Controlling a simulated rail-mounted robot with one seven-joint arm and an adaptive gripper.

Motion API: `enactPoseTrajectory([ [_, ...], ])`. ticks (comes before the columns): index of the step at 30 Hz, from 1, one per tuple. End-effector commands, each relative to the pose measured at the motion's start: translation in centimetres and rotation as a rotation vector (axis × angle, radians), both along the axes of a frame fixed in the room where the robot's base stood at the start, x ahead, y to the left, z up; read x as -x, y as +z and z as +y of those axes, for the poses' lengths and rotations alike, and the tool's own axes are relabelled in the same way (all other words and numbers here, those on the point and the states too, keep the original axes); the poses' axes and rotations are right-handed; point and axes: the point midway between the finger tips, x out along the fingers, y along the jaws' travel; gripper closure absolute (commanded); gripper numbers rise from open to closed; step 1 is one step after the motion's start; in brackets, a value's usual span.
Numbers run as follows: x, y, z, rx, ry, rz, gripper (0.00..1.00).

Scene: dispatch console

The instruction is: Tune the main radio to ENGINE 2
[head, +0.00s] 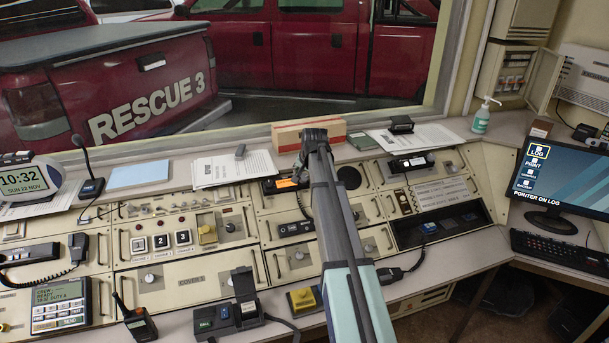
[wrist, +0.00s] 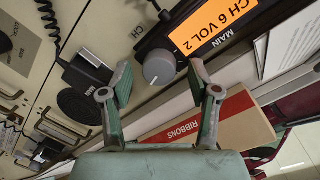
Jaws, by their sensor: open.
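The main radio (wrist: 200,28) has an orange display reading CH 6 VOL 2 and a MAIN label. In the head view the main radio (head: 285,184) sits at the top of the middle console panel, partly hidden by my arm. Its grey round knob (wrist: 159,68), near the letters CH, is in the middle of the wrist view. My gripper (wrist: 161,82) is open and empty, one finger on each side of the knob in the picture. I cannot tell whether either finger touches it. In the head view my arm hides the knob and the fingertips.
A corded MAIN handset (wrist: 88,70) and a round black speaker (wrist: 78,106) lie left of the knob in the wrist view. A RIBBONS box (wrist: 215,125) is behind the radio. A monitor (head: 563,180) stands at right.

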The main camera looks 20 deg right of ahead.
Motion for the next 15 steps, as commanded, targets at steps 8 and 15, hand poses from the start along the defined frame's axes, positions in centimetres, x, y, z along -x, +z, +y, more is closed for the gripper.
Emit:
enactPoseTrajectory([
  [8,-0.08,-0.17,0.0,0.0,0.0,0.0,0.39],
  [15,-0.07,-0.18,-0.01,0.0,0.0,0.0,0.99],
])
